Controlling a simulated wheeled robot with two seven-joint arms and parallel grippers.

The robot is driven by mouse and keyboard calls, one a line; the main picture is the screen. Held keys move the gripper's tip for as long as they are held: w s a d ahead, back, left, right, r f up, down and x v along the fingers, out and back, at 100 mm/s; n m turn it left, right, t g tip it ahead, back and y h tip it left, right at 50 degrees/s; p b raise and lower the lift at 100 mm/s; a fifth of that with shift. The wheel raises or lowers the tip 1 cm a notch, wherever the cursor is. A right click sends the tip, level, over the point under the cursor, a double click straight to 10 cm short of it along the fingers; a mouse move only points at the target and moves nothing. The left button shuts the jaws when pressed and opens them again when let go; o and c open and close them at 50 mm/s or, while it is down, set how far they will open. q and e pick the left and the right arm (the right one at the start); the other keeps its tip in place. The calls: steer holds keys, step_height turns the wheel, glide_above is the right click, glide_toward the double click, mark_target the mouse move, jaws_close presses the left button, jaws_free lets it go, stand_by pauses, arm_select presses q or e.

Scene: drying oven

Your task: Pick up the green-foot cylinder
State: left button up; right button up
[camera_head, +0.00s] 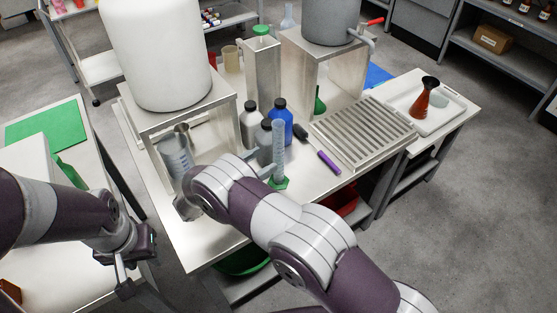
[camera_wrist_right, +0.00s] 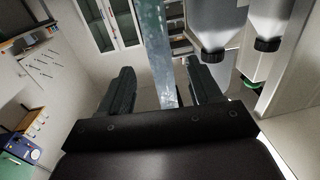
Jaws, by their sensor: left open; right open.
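The green-foot cylinder (camera_head: 279,152) is a clear, tall measuring cylinder standing upright on its green foot (camera_head: 279,182) near the table's front. In the right wrist view, which is upside down, its clear tube (camera_wrist_right: 155,38) appears between the two dark fingers of my right gripper (camera_wrist_right: 159,75). The gripper is open, with a gap on both sides of the tube; I cannot tell its exact depth between the fingers. My left gripper (camera_head: 121,277) is open and empty at the lower left.
Close behind the cylinder stand grey bottles (camera_head: 249,125) and a blue bottle (camera_head: 279,122). A beaker (camera_head: 175,155) stands to the left under a metal stand. A purple marker (camera_head: 328,162) and a slatted rack (camera_head: 362,132) lie to the right.

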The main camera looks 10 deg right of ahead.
mark_target(274, 152)
steer(key=shift+w+d+r, duration=0.1)
steer(key=shift+w+d, duration=0.15)
steer(key=shift+d, duration=0.25)
steer(key=shift+w+d+r, duration=0.1)
steer(key=shift+d+r, duration=0.05)
steer(key=shift+d, duration=0.15)
steer(key=p+x, duration=0.1)
steer(key=x, duration=0.3)
steer(key=shift+w+d, duration=0.1)
steer(key=shift+d, duration=0.05)
steer(key=shift+w+d, duration=0.1)
steer(key=shift+d, duration=0.15)
steer(key=shift+a, duration=0.15)
jaws_close()
steer(key=shift+r, duration=0.15)
